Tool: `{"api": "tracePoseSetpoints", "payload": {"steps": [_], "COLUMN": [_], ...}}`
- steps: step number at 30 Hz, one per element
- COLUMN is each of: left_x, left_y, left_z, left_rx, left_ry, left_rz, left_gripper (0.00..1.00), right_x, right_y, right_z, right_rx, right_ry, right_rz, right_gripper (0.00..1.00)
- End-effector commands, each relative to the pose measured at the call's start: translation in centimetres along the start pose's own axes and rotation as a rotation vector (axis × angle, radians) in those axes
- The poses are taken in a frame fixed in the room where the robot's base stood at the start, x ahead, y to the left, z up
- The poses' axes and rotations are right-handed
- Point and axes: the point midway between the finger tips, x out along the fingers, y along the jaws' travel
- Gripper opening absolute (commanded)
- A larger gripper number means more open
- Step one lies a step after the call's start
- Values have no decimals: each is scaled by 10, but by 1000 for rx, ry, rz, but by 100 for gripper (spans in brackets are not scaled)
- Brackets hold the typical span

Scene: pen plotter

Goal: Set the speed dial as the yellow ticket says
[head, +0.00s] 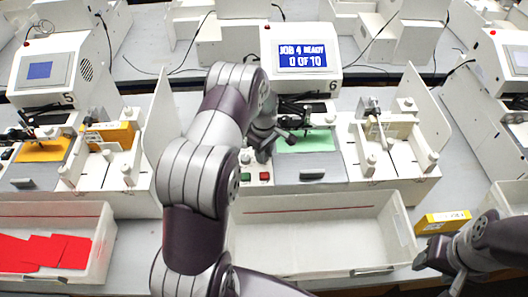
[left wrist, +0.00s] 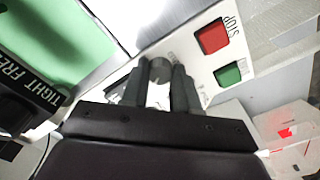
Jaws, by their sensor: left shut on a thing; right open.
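The speed dial shows as a small grey round knob (left wrist: 160,70) between my left fingers in the left wrist view. My left gripper (left wrist: 160,88) is shut on it; the fingers hide its sides, and I cannot read its setting. In the head view my left gripper (head: 264,150) reaches down to the front panel of plotter 6 (head: 306,170), partly hidden by my own arm. My right gripper (head: 440,265) is open at the lower right, away from the plotter. I cannot make out a yellow ticket with readable writing.
A green button (head: 245,177) and a red STOP button (head: 264,176) sit close to the dial. The screen (head: 303,55) reads "JOB 4 READY 0 OF 10". Green paper (head: 305,143) lies on the bed. A white tray (head: 320,262) stands in front; a yellow box (head: 443,221) is right.

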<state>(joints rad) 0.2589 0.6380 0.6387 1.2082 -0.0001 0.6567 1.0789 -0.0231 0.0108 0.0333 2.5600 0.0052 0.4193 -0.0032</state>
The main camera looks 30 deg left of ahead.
Motion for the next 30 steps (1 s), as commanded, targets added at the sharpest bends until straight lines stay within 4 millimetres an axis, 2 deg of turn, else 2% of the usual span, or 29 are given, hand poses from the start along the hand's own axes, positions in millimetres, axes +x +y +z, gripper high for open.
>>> {"api": "tracePoseSetpoints", "payload": {"steps": [10,30], "left_x": [1,0], "left_y": [0,1], "left_z": [0,-1], "left_rx": [-119,-646], "left_ry": [0,1], "left_rz": [0,3], "left_gripper": [0,0], "right_x": [7,25], "right_y": [0,0], "right_z": [1,3], "right_rx": [0,0], "right_ry": [0,0], "right_rz": [0,0], "right_gripper": [55,55]}}
